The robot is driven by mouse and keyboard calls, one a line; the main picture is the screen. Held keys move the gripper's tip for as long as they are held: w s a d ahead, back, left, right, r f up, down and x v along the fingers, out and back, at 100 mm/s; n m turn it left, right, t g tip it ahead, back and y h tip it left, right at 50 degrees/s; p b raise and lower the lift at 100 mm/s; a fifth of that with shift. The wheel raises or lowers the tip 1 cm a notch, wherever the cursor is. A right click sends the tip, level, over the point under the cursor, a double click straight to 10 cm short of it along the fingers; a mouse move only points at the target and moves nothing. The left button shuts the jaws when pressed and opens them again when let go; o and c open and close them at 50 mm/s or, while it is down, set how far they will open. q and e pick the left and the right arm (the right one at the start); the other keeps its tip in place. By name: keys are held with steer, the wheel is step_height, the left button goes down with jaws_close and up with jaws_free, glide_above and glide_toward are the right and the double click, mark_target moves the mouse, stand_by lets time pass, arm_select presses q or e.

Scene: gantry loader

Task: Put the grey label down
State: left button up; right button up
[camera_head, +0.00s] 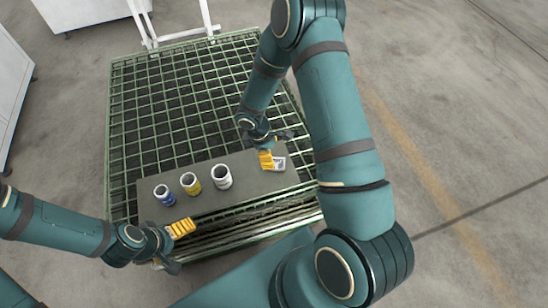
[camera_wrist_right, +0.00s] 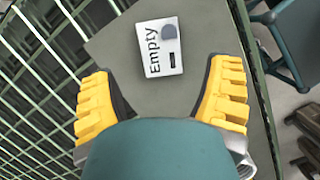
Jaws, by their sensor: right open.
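The label (camera_wrist_right: 160,47) is a white card with the word "Empty", a grey patch and a small black bar. It lies on the grey board (camera_wrist_right: 115,47), and it also shows in the head view (camera_head: 279,164) near the board's right end. My right gripper (camera_head: 266,159) is open beside the label. In the right wrist view its yellow fingers (camera_wrist_right: 160,85) are spread wide, with the label ahead of the gap and nothing between them. My left gripper (camera_head: 181,228) is at the board's front left edge; its finger gap is too small to make out.
Three open cylinders stand in a row on the board: one with blue (camera_head: 164,195), one with yellow (camera_head: 190,184) and one grey-white (camera_head: 221,177). The board lies across a green wire-mesh crate (camera_head: 160,100). Bare board lies between the grey-white cylinder and the label.

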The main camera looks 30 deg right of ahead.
steer(key=s+p+v, duration=0.1)
steer(key=v, duration=0.5)
steer(key=s+a+f+m+t+y, duration=0.2)
steer(key=s+a+m+y, duration=0.4)
steer(key=s+a+m, duration=0.5)
steer(key=shift+s+a+f+m+t, duration=0.2)
steer(key=shift+a+f+m+t, duration=0.4)
steer(key=shift+a, duration=1.55)
steer(key=shift+r, duration=0.2)
